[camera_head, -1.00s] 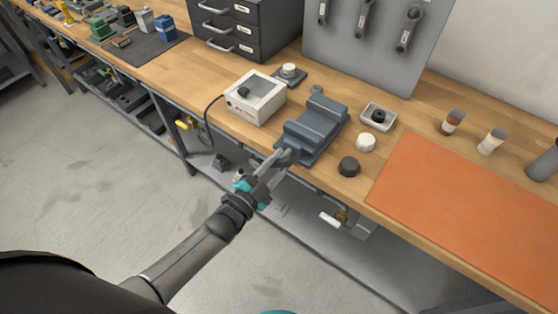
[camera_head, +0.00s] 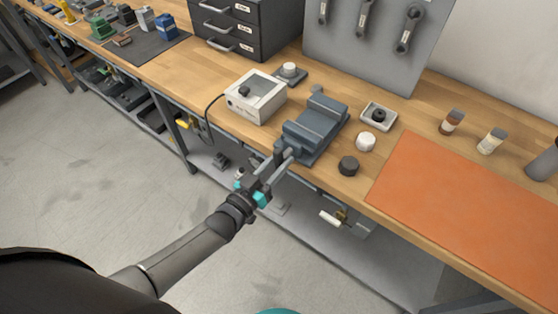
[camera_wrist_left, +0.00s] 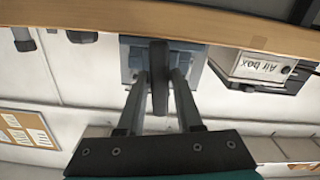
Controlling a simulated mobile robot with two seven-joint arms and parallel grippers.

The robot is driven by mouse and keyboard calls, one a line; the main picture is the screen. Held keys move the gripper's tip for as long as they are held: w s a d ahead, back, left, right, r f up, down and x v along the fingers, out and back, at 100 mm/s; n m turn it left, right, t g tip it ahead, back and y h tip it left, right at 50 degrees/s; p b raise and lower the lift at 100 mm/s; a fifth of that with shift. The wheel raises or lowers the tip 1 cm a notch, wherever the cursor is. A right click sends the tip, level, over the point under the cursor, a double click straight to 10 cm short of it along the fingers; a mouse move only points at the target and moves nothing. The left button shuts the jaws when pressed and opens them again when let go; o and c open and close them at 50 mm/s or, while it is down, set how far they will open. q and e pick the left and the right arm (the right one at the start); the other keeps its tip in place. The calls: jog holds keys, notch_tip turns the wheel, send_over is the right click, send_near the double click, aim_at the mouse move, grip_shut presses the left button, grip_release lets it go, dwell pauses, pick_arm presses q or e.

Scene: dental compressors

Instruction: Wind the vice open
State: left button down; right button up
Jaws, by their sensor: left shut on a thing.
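The blue-grey vice (camera_head: 316,127) stands at the front edge of the wooden workbench, its screw end facing the aisle. My left gripper (camera_head: 281,155) reaches up to that end from the lower left. In the left wrist view the dark bar of the vice handle (camera_wrist_left: 159,82) stands between the two fingers of the left gripper (camera_wrist_left: 160,88), which are shut on it. The vice body (camera_wrist_left: 190,60) shows behind them. How far apart the jaws are is hard to tell. My right gripper is not in view.
A white air box (camera_head: 256,97) stands left of the vice. A black round knob (camera_head: 348,166), a white round piece (camera_head: 365,142) and a small tray (camera_head: 379,117) are to its right. An orange mat (camera_head: 465,205) covers the bench further right. The floor in front is clear.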

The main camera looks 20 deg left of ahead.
pick_arm(q)
jog(key=n, duration=0.3)
jog(key=shift+n, duration=0.4)
jog(key=n+b, duration=0.1)
jog(key=n, duration=0.2)
jog(key=shift+n+b, duration=0.5)
jog(key=shift+n, duration=1.7)
jog(key=shift+n+b, duration=0.35)
jog(key=shift+n, duration=0.85)
jog(key=c, duration=0.7)
grip_release()
jog(key=shift+s+a, duration=0.1)
jog(key=v, duration=1.5)
jog(key=shift+p, duration=0.35)
